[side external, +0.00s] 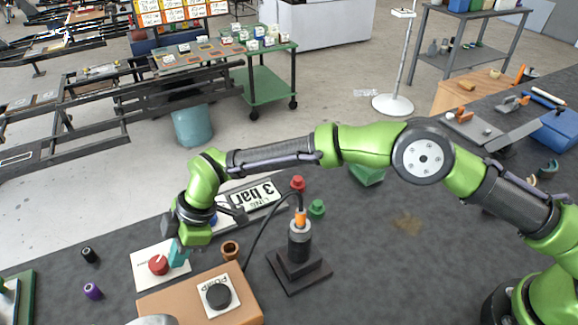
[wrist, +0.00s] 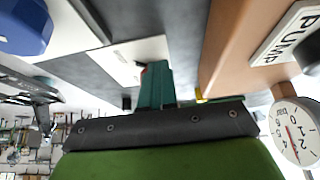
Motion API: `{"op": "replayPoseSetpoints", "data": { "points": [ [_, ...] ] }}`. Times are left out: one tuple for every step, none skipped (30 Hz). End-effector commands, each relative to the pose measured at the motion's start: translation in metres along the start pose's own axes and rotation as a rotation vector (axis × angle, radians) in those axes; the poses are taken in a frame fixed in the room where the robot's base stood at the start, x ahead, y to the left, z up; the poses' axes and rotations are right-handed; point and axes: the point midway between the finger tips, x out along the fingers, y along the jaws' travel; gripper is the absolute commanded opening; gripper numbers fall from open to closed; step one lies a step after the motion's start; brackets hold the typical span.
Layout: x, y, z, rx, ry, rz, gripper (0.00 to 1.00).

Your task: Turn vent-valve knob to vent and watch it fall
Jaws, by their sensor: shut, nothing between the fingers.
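The red knob (side external: 158,265) sits on a white plate (side external: 141,258) at the lower left in the side view. My gripper (side external: 177,254) points down with its teal fingers together, just right of the red knob. From this angle I cannot tell whether they touch it. In the wrist view the shut fingers (wrist: 157,70) cover most of the knob, with only a sliver of red at their left edge. The white plate (wrist: 128,62) shows behind them. The suspension unit (side external: 299,245), a black cylinder with an orange section, stands upright on a dark stepped base.
A tan box (side external: 180,305) with a black PUMP knob (side external: 218,297) stands right of the plate. A pressure gauge (wrist: 297,130) shows in the wrist view.

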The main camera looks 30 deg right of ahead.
Motion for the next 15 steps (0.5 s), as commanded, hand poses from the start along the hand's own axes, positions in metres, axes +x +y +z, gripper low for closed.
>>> {"op": "replayPoseSetpoints", "data": {
  "points": [
    [0.001, 0.000, -0.001, -0.001, 0.002, 0.000, 0.00],
    [0.001, 0.000, -0.001, -0.001, 0.002, -0.001, 0.00],
    [0.001, 0.001, 0.000, -0.001, 0.002, -0.001, 0.00],
    [0.001, 0.001, 0.000, -0.001, 0.002, -0.001, 0.00],
    [0.000, 0.002, 0.000, -0.001, 0.001, -0.001, 0.00],
    [0.000, 0.003, 0.001, -0.001, 0.001, -0.001, 0.00],
    [0.000, 0.004, 0.001, -0.001, 0.001, -0.001, 0.00],
    [0.000, 0.004, 0.001, -0.001, 0.001, -0.001, 0.00],
    [0.000, 0.006, 0.001, -0.001, 0.002, 0.000, 0.00],
    [0.000, 0.007, 0.002, -0.001, 0.002, 0.000, 0.00],
    [0.000, 0.008, 0.002, -0.001, 0.002, 0.000, 0.00],
    [-0.001, 0.009, 0.002, -0.001, 0.002, 0.000, 0.00],
    [-0.001, 0.010, 0.002, -0.001, 0.002, 0.000, 0.00],
    [-0.001, 0.011, 0.002, 0.000, 0.002, 0.000, 0.00],
    [-0.001, 0.012, 0.002, 0.000, 0.002, 0.000, 0.00]
  ]
}}
